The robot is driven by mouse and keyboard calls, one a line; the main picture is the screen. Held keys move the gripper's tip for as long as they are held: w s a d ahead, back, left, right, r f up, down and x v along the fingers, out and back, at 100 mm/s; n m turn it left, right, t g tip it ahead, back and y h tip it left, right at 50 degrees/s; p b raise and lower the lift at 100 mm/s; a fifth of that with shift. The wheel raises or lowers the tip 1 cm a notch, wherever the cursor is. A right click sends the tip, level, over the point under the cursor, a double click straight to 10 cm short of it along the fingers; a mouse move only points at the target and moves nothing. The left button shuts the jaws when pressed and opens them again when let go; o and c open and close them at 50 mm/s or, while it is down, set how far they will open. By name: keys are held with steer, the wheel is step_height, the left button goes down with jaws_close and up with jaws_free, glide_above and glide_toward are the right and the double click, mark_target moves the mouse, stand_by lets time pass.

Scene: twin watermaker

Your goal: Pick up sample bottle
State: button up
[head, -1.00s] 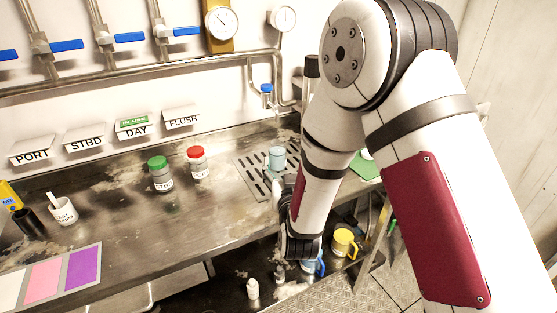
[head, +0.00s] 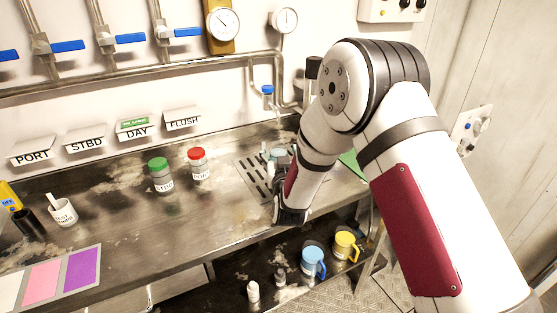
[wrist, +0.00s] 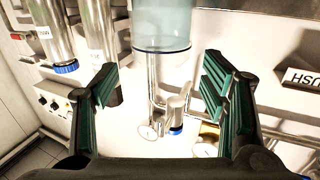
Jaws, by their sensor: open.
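A pale blue, see-through bottle (head: 281,152) without readable label stands at the drain grate on the steel counter, partly hidden by my arm. In the wrist view the same clear bottle (wrist: 162,22) shows at the top, between the lines of my two fingers. My gripper (wrist: 160,78) is open, with its green-padded fingers spread either side and nothing clamped. In the head view my gripper (head: 272,170) is beside the bottle, low over the grate; contact cannot be told. A green-capped bottle (head: 160,175) and a red-capped bottle (head: 199,163) stand to the left.
The drain grate (head: 253,178) lies under the bottle, with a blue-capped tap (head: 268,92) behind. Blue (head: 313,260) and yellow (head: 345,243) mugs stand on the lower shelf. A white cup (head: 62,212) and colour card (head: 60,275) are at left. The counter's middle front is clear.

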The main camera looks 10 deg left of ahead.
steer(key=shift+x, duration=1.7)
jaws_close()
steer(key=shift+r, duration=0.25)
steer(key=s+d+r, duration=0.2)
steer(key=s+d, duration=0.2)
steer(key=s, duration=0.2)
steer(key=s+d+r, duration=0.2)
steer(key=s+d, duration=0.2)
steer(key=s, duration=0.3)
steer(key=shift+d+r, duration=0.3)
steer(key=shift+d, duration=0.05)
